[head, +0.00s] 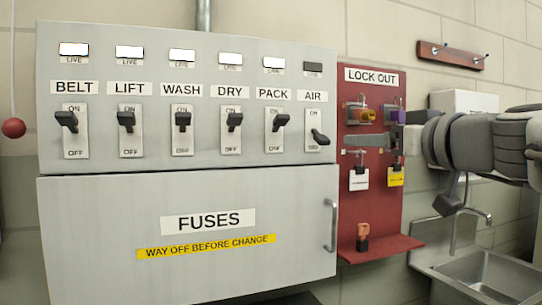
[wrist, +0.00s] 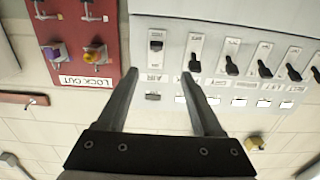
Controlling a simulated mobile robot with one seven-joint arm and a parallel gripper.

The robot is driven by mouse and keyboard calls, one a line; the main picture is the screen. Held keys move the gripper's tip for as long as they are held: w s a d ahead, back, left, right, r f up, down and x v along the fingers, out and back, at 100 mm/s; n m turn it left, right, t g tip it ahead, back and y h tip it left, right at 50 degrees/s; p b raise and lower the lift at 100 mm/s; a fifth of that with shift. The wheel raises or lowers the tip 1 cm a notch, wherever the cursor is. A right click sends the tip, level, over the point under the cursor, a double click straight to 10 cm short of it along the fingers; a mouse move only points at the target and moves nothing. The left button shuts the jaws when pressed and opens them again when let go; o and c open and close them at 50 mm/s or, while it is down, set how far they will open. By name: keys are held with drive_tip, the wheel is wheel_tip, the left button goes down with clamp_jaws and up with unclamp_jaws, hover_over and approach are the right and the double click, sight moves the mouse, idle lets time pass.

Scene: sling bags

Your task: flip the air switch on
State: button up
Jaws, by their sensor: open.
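The AIR switch (head: 320,137) is the rightmost of the row on the grey panel. Its black lever points down, and the small lamp (head: 313,68) above its label is dark. My gripper (head: 348,142) is in front of the red lock-out board, just right of the AIR switch and apart from it, with its fingers pointing left. In the wrist view, which is upside down, my gripper (wrist: 160,77) is open and empty. The AIR switch (wrist: 155,46) shows beyond and between its two fingertips.
The BELT, LIFT, WASH, DRY and PACK (head: 276,122) levers are up with lit lamps. The red lock-out board (head: 380,215) carries padlocks and tags close to my gripper. The fuses door (head: 190,270) below is shut. A sink (head: 485,275) is at lower right.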

sight(323, 138)
drive_tip(key=x, duration=0.5)
drive_tip(key=p+x, duration=0.1)
drive_tip(key=x, duration=1.1)
drive_tip(key=shift+w+d+r+p, duration=0.2)
drive_tip(key=shift+w+d+p, duration=0.1)
drive_tip(key=shift+w+p, duration=0.1)
clamp_jaws()
